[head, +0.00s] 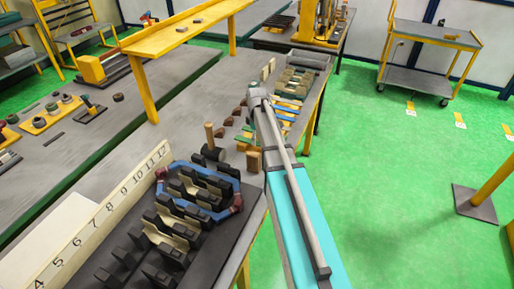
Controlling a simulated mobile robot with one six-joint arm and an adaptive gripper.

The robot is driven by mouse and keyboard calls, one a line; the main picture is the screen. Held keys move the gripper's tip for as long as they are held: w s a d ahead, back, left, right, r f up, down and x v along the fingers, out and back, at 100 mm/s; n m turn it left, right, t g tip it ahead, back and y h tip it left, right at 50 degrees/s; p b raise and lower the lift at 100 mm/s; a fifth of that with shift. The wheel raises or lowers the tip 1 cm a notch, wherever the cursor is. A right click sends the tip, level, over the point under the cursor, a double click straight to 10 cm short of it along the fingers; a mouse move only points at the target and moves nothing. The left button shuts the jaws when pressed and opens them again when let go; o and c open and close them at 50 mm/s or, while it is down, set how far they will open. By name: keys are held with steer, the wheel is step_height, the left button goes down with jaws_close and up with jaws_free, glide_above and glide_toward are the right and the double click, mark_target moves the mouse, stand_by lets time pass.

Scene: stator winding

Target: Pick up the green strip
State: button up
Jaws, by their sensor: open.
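Several thin coloured strips lie side by side on the grey bench near the far end of my arm. They look blue, yellow and green. A green strip (246,134) shows just left of my arm, small and partly covered by it. My arm reaches from the lower right up to the strips, with its grey wrist end above them. My gripper's fingers are hidden behind the wrist and cannot be made out. Contact between gripper and strips cannot be seen.
A black fixture (240,240) with a numbered ruler (105,215) and a blue winding loop (162,188) stands at the near left. A yellow shelf (180,31) stands behind.

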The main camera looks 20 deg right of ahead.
steer(key=shift+f+b, duration=0.6)
steer(key=shift+f, duration=0.3)
jaws_close()
